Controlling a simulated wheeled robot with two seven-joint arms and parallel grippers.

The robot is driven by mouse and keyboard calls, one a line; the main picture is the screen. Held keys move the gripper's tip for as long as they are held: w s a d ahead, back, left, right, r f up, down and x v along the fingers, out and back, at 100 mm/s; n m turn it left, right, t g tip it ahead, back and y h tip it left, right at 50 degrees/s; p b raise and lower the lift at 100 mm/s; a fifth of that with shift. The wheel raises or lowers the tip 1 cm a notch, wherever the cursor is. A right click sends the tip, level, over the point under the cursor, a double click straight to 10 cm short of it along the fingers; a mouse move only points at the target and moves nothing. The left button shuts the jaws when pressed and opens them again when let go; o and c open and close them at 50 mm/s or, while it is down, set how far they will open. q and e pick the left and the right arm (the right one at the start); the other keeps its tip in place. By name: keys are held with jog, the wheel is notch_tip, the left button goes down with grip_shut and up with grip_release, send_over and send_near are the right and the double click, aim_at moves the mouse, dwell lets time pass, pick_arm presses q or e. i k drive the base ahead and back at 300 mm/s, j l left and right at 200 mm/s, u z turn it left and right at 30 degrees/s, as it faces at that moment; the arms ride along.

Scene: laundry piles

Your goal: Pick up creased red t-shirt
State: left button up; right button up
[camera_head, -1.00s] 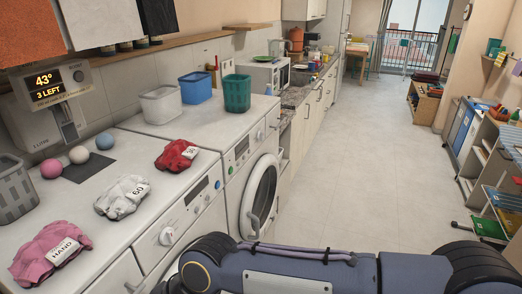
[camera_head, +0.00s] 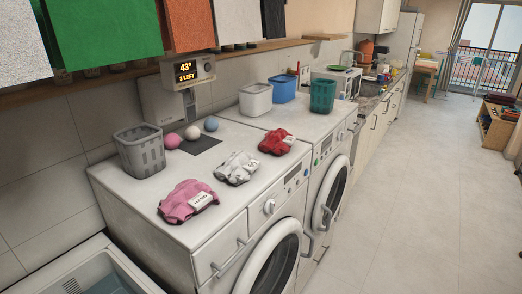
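The creased red t-shirt (camera_head: 275,142) lies crumpled on top of the white washing machines, near the front edge, with a small white label on it. It is the farthest of three crumpled garments in a row. A white garment (camera_head: 237,167) with a label lies nearer, and a pink garment (camera_head: 187,201) with a label lies nearest. Neither of my grippers shows in the head view.
A grey basket (camera_head: 140,152) and several dryer balls stand behind the garments. White (camera_head: 255,99), blue (camera_head: 282,89) and green (camera_head: 322,96) baskets stand farther along. A sink (camera_head: 88,278) is at lower left. The floor (camera_head: 425,210) at right is clear.

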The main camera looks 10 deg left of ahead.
aim_at(279, 141)
jog(key=i+j, duration=0.25)
jog(key=j, duration=0.25)
jog(key=k+l, duration=0.25)
jog(key=k, duration=0.2)
jog(key=l+u, duration=0.1)
jog(key=u, duration=0.4)
jog(key=i+l+u, duration=0.1)
jog(key=u, duration=0.35)
jog(key=l+u, duration=0.15)
jog(key=u, duration=0.35)
jog(key=l+u, duration=0.4)
jog(key=l, duration=0.4)
jog(key=l+u, duration=0.4)
jog(key=l, duration=0.45)
jog(key=k+l+u, duration=0.1)
jog(key=l+u, duration=0.25)
jog(key=l, duration=0.45)
